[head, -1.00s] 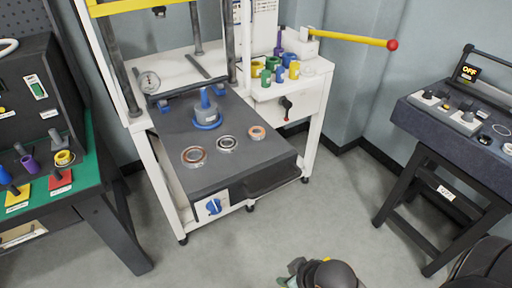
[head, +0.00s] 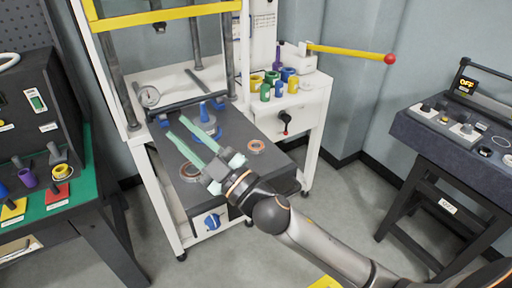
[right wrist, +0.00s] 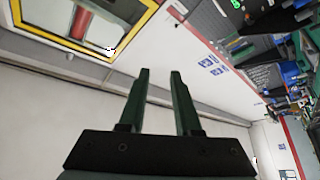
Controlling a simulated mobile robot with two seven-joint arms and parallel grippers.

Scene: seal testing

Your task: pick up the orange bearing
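Ring-shaped bearings lie on the dark top of the press table (head: 274,171). A small orange-brown bearing (head: 256,147) lies at the right, in plain view. A larger brownish ring (head: 191,172) lies at the left, and the middle ring is hidden behind my right gripper. My right gripper (head: 178,128) reaches in over the table, with pale green fingers apart and nothing between them. Its fingertips point past the bearings toward the back left. In the right wrist view the open fingers (right wrist: 160,73) face a pale wall and cabinet, with no bearing in sight. My left gripper is out of view.
A blue fitting (head: 205,118) stands on the table behind my fingers. Yellow-barred press posts rise behind it. Several coloured cups (head: 265,92) stand on the white side shelf, below a yellow lever (head: 350,52). A green-topped bench is left, a dark control desk right.

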